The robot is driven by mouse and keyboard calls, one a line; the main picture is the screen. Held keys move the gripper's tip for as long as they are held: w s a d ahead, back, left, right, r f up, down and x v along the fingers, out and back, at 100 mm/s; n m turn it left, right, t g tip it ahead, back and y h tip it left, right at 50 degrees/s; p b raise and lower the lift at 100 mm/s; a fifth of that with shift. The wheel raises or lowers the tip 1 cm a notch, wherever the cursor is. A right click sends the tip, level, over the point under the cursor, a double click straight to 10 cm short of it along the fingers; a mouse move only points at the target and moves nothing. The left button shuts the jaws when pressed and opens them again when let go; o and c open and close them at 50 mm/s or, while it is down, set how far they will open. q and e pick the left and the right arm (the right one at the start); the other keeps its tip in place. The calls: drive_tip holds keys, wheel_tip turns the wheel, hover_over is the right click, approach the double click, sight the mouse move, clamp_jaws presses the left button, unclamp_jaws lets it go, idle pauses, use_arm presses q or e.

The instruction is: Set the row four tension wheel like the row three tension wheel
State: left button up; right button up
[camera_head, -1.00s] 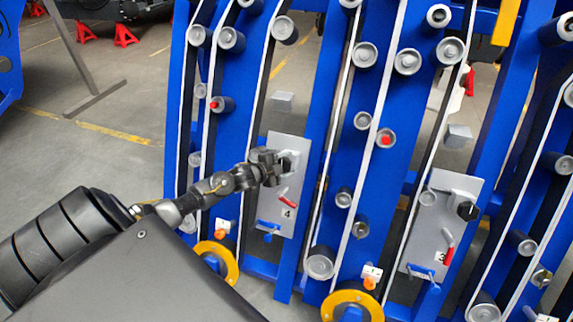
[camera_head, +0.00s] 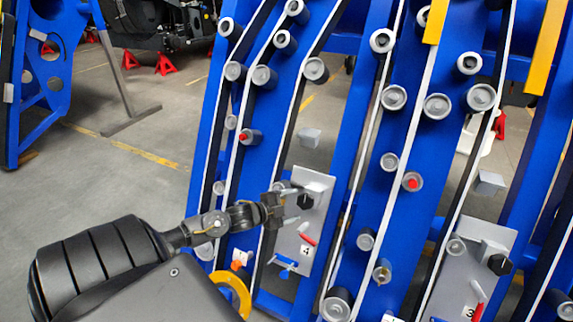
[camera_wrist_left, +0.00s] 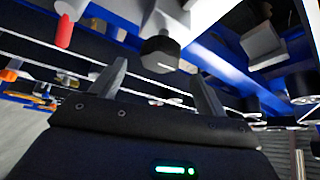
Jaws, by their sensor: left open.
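The row four plate (camera_head: 318,190), marked 4, carries a black hexagonal knob (camera_head: 305,202), a red lever (camera_head: 307,239) and a blue handle (camera_head: 286,262). A grey wheel (camera_head: 283,186) at its upper left is partly hidden by my gripper. My left gripper (camera_head: 292,210) is open and empty just left of the knob. In the left wrist view the knob (camera_wrist_left: 160,54) lies beyond the two spread fingertips (camera_wrist_left: 158,82), apart from them. My right gripper is not in view.
Blue row frames with white-edged belts and several grey rollers (camera_head: 437,107) stand close around the plates. A yellow ring (camera_head: 238,290) is below my left wrist. Open floor (camera_head: 110,200) lies to the left, with red stands (camera_head: 169,64) behind.

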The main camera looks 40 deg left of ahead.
use_arm(q)
drive_tip(key=shift+v, duration=1.15)
